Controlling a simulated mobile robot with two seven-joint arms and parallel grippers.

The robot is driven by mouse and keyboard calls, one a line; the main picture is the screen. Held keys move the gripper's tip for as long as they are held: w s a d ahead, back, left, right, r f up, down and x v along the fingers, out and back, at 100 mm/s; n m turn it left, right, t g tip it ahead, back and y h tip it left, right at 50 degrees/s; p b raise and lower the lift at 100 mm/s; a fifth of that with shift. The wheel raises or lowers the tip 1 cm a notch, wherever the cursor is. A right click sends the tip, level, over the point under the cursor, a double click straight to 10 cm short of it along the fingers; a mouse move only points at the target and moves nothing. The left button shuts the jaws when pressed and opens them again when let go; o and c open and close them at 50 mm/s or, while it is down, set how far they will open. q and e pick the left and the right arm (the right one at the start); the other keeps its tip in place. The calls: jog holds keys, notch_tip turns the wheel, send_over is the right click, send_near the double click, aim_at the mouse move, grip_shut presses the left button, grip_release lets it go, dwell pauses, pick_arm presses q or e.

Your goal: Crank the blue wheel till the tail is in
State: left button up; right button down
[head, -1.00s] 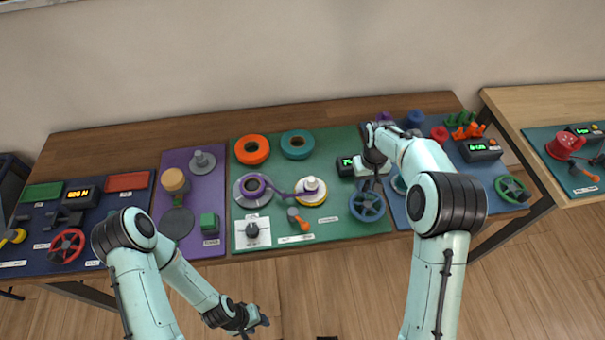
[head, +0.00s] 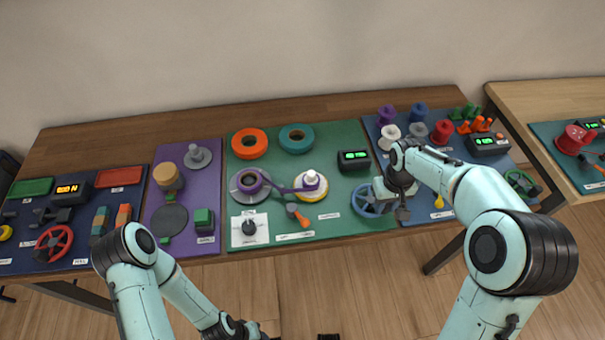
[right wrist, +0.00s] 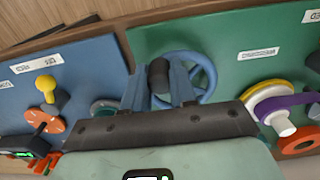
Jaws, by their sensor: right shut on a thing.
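The blue wheel (head: 367,201) is a spoked handwheel at the right end of the green board. In the right wrist view the blue wheel (right wrist: 203,72) lies partly behind my fingers. My right gripper (right wrist: 160,82) is shut on the wheel's dark crank knob (right wrist: 158,72), with one finger on each side. In the head view my right gripper (head: 384,205) is at the wheel's right side, partly hidden by my wrist. A purple strip (head: 282,188) runs from a grey-flanged reel (head: 248,184) to a white-hubbed yellow reel (head: 311,184). My left gripper is at the bottom edge, its fingers unclear.
An orange lever (head: 299,219) and a white dial plate (head: 249,228) are on the green board. A black display (head: 353,160) stands behind the wheel. Several coloured spools stand on the blue board at the right, near my right forearm.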

jog(key=shift+s+a, duration=0.2)
jog(key=shift+a, duration=0.35)
jog(key=shift+s+a, duration=0.2)
jog(key=shift+a, duration=0.4)
jog(key=shift+p, duration=0.4)
